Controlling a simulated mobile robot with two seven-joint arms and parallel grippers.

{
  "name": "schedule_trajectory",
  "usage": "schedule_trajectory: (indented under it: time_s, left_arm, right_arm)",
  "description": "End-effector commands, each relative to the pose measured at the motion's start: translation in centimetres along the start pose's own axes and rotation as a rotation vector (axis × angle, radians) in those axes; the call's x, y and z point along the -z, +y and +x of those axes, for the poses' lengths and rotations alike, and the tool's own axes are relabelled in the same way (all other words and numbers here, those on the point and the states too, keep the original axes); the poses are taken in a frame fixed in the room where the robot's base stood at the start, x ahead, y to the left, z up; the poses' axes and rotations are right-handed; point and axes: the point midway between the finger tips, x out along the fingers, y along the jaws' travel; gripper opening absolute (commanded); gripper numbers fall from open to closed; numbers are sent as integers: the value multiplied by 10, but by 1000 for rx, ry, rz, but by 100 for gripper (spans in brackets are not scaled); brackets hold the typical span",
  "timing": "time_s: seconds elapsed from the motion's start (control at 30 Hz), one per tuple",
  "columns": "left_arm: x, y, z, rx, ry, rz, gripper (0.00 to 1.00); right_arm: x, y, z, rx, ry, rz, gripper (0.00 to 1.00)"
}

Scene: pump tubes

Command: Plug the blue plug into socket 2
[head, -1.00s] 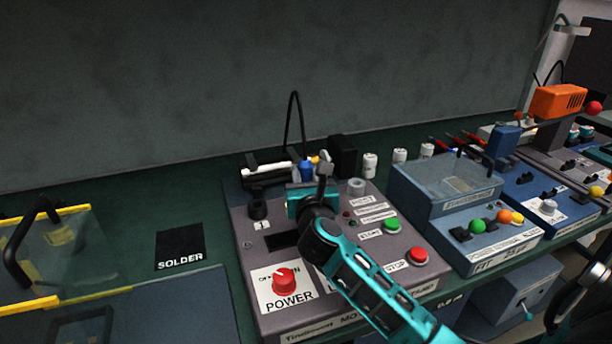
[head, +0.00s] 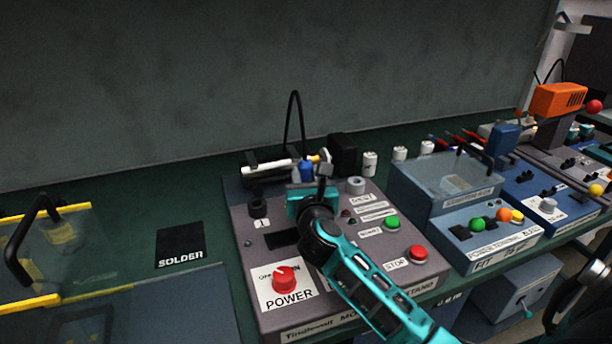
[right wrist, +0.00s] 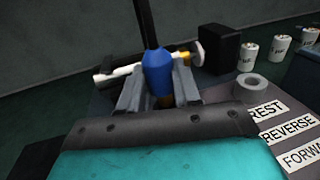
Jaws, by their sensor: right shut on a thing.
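The blue plug (head: 306,171) is held upright in my right gripper (head: 308,183), with a black cable rising from its top. In the right wrist view the blue plug (right wrist: 157,72) sits between the two grey fingers, which are shut on it. A black ring-shaped socket (head: 258,207) stands at the left of the grey panel (head: 247,250), above a label reading 1. A grey ring socket (head: 356,186) stands to the right. Socket 2 cannot be made out; the gripper covers the panel between them.
A white tube (head: 266,166) lies behind the plug, beside a black block (head: 343,153). The panel carries a red power knob (head: 284,277), a green button (head: 392,222) and a red stop button (head: 418,253). A blue box (head: 448,190) stands to the right.

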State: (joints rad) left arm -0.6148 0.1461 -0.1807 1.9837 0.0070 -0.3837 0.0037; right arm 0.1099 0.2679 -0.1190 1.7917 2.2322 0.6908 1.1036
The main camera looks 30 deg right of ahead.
Motion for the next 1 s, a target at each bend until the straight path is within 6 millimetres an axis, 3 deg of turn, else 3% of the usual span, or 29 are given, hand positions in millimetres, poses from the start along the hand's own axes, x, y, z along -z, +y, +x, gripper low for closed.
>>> schedule_trajectory:
  time_s: [1.0]
  left_arm:
    - [-15,0,10,0,0,0,43]
  right_arm:
    - [27,0,0,1,0,0,2]
